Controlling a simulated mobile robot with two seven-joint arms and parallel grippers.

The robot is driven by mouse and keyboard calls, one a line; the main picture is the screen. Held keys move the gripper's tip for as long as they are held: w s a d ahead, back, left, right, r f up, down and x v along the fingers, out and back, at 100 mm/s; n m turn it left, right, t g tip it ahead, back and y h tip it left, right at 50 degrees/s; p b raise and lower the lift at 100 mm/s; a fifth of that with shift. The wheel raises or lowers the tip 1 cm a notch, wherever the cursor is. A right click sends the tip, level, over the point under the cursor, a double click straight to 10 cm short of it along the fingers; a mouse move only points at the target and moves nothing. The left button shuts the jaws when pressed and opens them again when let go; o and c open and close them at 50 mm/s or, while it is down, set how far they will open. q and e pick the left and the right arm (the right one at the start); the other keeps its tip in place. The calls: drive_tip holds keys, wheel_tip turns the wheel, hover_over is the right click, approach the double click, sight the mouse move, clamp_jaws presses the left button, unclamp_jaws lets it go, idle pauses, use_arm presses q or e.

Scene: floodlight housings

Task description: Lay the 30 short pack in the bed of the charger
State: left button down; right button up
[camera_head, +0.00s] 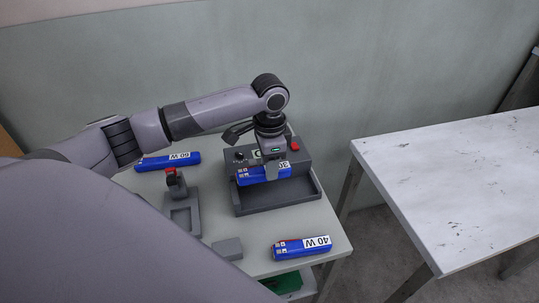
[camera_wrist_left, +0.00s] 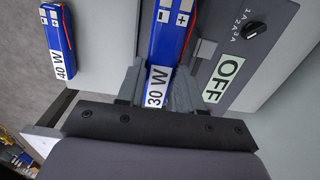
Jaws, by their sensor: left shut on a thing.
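My left gripper (camera_head: 271,170) is shut on a blue pack (camera_head: 250,176) whose label reads 30. In the left wrist view this pack (camera_wrist_left: 167,38), marked 30 W, lies between the two grey fingers (camera_wrist_left: 157,88). The dark grey charger (camera_head: 282,208) has a shallow bed in front of a raised control panel. The held pack is at the panel side of the bed, along the bed's length; I cannot tell whether it touches the charger. The panel carries a green OFF label (camera_wrist_left: 224,76) and a black knob (camera_wrist_left: 250,30). My right gripper is not in view.
A blue 40 W pack (camera_head: 302,246) lies at the table's front right, a blue 60 W pack (camera_head: 168,161) at the back left. A grey fixture with a red top (camera_head: 178,184) and a small grey block (camera_head: 227,248) stand left of the charger. A whitish table (camera_head: 455,190) is at right.

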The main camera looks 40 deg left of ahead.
use_arm(q)
drive_tip(key=shift+f+b, duration=0.45)
drive_tip(key=shift+f, duration=1.7)
drive_tip(key=shift+f, duration=1.45)
drive_tip(key=c, duration=0.6)
unclamp_jaws()
drive_tip(key=shift+c, duration=0.2)
drive_tip(key=shift+s+d+r, duration=0.1)
drive_tip(key=shift+r, duration=3.5)
